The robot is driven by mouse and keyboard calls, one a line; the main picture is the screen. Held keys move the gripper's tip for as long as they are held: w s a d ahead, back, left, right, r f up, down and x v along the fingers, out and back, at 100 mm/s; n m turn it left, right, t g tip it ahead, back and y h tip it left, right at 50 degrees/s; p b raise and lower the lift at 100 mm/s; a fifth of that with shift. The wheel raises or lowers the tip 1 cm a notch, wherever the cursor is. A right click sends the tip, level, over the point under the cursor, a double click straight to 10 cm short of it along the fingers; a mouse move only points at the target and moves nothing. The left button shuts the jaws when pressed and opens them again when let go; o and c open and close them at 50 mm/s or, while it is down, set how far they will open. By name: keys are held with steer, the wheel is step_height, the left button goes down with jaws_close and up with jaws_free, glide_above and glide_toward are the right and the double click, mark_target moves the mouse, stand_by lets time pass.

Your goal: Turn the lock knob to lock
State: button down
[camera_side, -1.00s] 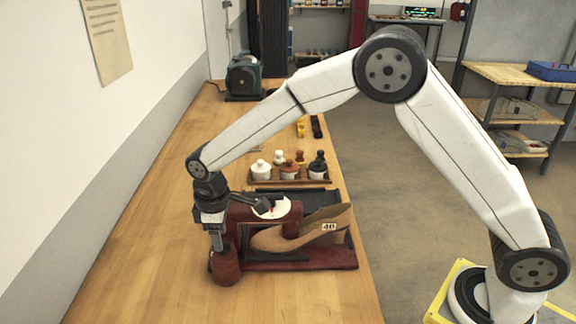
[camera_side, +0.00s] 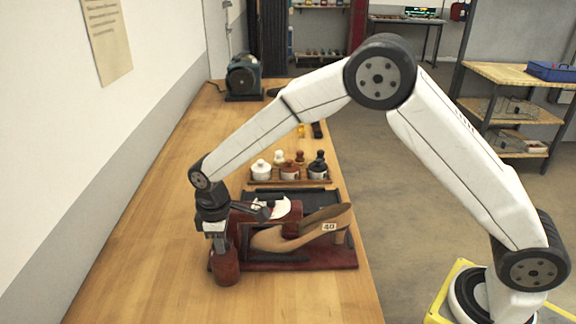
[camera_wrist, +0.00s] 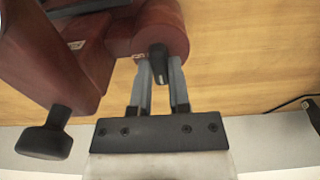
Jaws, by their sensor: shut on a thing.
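The lock knob (camera_wrist: 158,60) is a small black lever on the end of a dark red round housing (camera_wrist: 178,28) in the wrist view. My gripper (camera_wrist: 159,65) is shut on it, one finger on each side. In the side view my gripper (camera_side: 222,250) points down at the dark red housing (camera_side: 226,270) at the left end of the device; the knob is hidden there. A tan shoe (camera_side: 300,233) with a "40" tag sits on the dark red device beside the arm.
A black T-shaped handle (camera_wrist: 45,138) sticks out near my gripper in the wrist view. A rack (camera_side: 262,181) of small lidded pots stands behind the device. The wooden bench (camera_side: 130,270) is clear at the left front. A green machine (camera_side: 244,77) stands far back.

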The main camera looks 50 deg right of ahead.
steer(key=shift+m, duration=0.4)
steer(key=m, duration=0.3)
steer(key=shift+m, duration=0.3)
steer(key=m, duration=0.9)
steer(key=shift+r, duration=0.1)
steer(key=m, duration=0.4)
steer(key=shift+m, duration=0.4)
steer(key=c, duration=0.6)
jaws_free()
